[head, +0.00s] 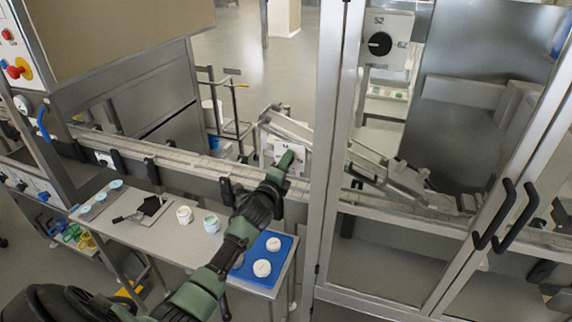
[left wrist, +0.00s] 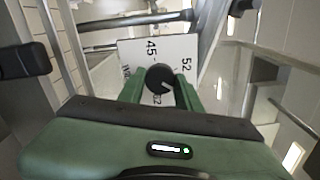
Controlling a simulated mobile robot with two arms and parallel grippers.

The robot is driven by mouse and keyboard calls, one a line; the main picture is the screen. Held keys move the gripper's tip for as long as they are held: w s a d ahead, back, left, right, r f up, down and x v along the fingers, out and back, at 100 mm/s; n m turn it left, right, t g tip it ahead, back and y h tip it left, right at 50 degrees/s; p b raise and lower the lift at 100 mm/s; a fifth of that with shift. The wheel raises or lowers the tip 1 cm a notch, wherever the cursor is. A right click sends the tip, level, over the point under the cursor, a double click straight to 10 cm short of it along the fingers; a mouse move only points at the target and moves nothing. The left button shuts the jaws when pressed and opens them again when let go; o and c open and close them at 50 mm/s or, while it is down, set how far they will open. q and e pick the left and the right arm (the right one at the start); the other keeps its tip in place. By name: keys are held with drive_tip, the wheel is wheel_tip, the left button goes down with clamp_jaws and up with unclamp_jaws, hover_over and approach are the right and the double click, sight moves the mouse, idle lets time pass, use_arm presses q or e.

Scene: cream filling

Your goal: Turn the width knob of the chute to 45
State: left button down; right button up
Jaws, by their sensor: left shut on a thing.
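The width knob (left wrist: 160,78) is a round black knob on a white dial plate (left wrist: 131,50) in the left wrist view. The plate bears the marks 45 and 52, plus another number below that is partly covered. Where the knob points is not clear. My left gripper (left wrist: 161,92) has its green fingers on either side of the knob and is shut on it. In the head view the left gripper (head: 287,160) reaches the white plate (head: 279,148) by the chute (head: 290,125); the knob is hidden there behind the fingers. My right gripper is not in view.
A conveyor (head: 180,158) runs behind a side table (head: 170,232) with jars, lids and a blue tray (head: 285,245). A metal door post (head: 333,130) stands close right of my left gripper. Another knob, marked S2 (head: 380,43), is behind the glass.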

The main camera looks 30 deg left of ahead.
use_arm(q)
drive_tip(key=n, duration=2.7)
drive_tip(key=shift+f+n, duration=0.2)
drive_tip(key=shift+n, duration=0.1)
idle(0.3)
drive_tip(key=c, duration=1)
unclamp_jaws()
drive_tip(key=shift+s+r, duration=0.1)
drive_tip(key=shift+o, duration=0.2)
drive_tip(key=shift+r, duration=0.1)
